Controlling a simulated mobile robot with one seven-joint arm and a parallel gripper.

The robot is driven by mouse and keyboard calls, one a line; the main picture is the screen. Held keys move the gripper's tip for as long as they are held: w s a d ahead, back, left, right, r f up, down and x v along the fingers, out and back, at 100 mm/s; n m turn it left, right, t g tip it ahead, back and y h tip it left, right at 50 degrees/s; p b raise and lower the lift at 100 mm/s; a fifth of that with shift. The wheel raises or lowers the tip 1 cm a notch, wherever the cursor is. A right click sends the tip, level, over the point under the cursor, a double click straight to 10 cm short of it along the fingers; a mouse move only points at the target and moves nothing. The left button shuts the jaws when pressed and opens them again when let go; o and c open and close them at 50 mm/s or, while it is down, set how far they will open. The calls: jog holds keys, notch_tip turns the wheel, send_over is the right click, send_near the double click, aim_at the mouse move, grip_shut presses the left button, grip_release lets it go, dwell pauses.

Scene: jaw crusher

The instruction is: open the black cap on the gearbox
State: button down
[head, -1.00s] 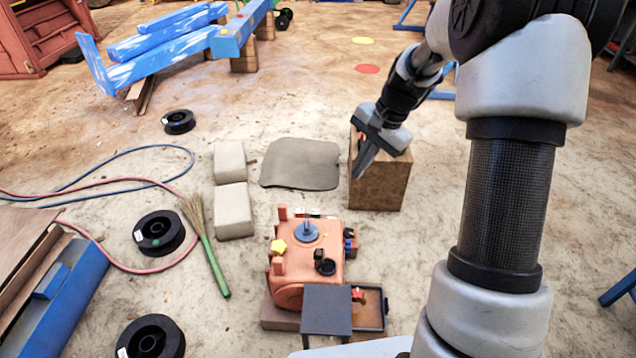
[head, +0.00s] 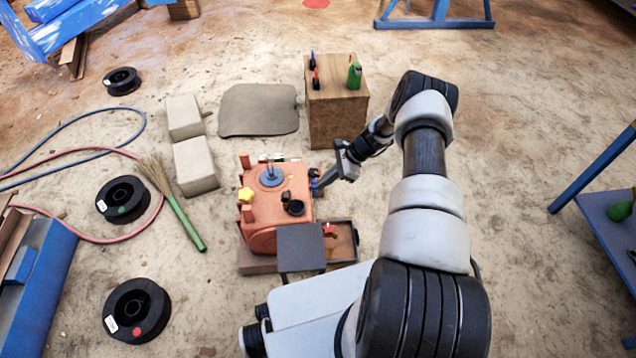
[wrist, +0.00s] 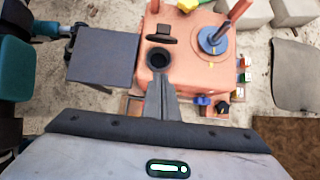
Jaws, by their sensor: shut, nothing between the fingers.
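The gearbox (head: 262,222) is an orange-red box standing on the floor, and it also shows in the wrist view (wrist: 190,75). A round black collar with a dark opening (head: 295,208) is on its top, seen in the wrist view (wrist: 159,60) too. A black cap-like piece (head: 286,197) stands beside the collar, apparently tilted up off it; it also shows in the wrist view (wrist: 160,35). My gripper (head: 318,187) is shut and empty at the gearbox's right side. In the wrist view its fingers (wrist: 162,80) point toward the collar; contact cannot be told.
A yellow knob (head: 246,195) and a blue disc with a post (head: 271,177) are on the gearbox top. A dark grey plate (head: 301,248) and an open tray (head: 343,240) are in front. A wooden box (head: 337,118) with a green bottle (head: 354,76) stands behind.

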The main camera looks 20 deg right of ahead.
aim_at(284, 200)
jog(key=b+x, duration=0.1)
jog(key=x, duration=0.7)
jog(key=shift+b, duration=0.4)
jog(key=shift+w+a+r, duration=0.1)
jog(key=shift+a+r, duration=0.2)
jog(key=shift+a, duration=0.25)
jog(key=shift+w+a+r, duration=0.1)
jog(key=shift+a+r, duration=0.25)
jog(key=shift+a, duration=0.2)
jog(key=shift+w+a+r, duration=0.15)
jog(key=shift+a+r, duration=0.1)
jog(key=shift+a, duration=0.45)
jog(key=shift+a+r, duration=0.1)
